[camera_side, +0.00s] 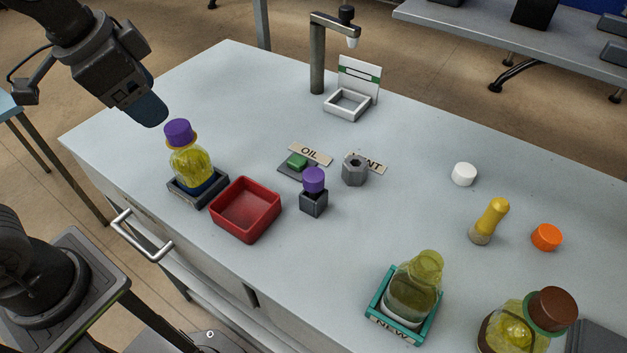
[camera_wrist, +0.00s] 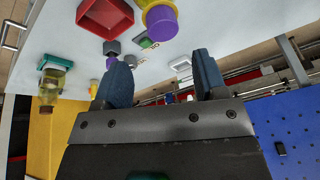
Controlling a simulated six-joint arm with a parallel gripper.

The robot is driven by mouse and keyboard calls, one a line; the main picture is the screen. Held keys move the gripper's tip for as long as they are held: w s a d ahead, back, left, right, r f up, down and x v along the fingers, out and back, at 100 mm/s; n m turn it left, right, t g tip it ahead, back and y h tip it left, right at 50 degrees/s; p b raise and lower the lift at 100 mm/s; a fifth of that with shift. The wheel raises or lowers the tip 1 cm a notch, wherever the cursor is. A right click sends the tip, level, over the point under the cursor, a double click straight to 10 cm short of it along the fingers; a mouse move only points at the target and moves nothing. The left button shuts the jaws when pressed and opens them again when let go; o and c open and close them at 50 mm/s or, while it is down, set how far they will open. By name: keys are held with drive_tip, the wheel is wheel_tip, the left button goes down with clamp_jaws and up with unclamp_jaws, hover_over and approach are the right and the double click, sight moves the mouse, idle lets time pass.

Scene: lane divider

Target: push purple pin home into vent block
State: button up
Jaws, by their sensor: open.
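A purple pin (camera_side: 314,179) stands upright in a small dark square block (camera_side: 314,205) at mid-table, its wide head well above the block's top. A grey hexagonal block (camera_side: 355,169) with a dark hole in its top stands just right of it, in front of a label partly hidden and reading like VENT (camera_side: 372,163). I cannot tell for sure which one is the vent block. The wrist view shows the pin small (camera_wrist: 111,62), beside a finger. My gripper (camera_side: 150,109) is open and empty, high at the far left; its two fingers (camera_wrist: 163,84) are apart.
A yellow bottle with purple cap (camera_side: 189,166) stands close below my gripper. A red tray (camera_side: 246,209) lies between it and the pin. A green button (camera_side: 297,160) sits by the OIL label. A tap post (camera_side: 317,68) stands behind. Bottles (camera_side: 411,291) fill the front right.

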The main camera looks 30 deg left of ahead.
drive_tip(key=w+d+r+m+g, duration=0.2)
drive_tip(key=w+d+m, duration=0.5)
drive_tip(key=d, duration=0.2)
drive_tip(key=m+g, duration=0.2)
drive_tip(key=m, duration=0.6)
hover_over(314, 174)
wheel_tip(314, 174, down, 3)
drive_tip(key=shift+y, duration=0.3)
drive_tip(key=f, duration=0.7)
drive_tip(key=shift+d+f, duration=0.25)
drive_tip(key=shift+d, duration=0.15)
drive_tip(key=shift+a+f, duration=0.2)
drive_tip(key=shift+f, duration=1.25)
drive_tip(key=shift+a+f, duration=0.2)
drive_tip(key=shift+f, duration=1.2)
drive_tip(key=shift+c, duration=0.3)
drive_tip(key=c, duration=1)
drive_tip(key=shift+o, duration=0.2)
drive_tip(key=shift+r, duration=0.15)
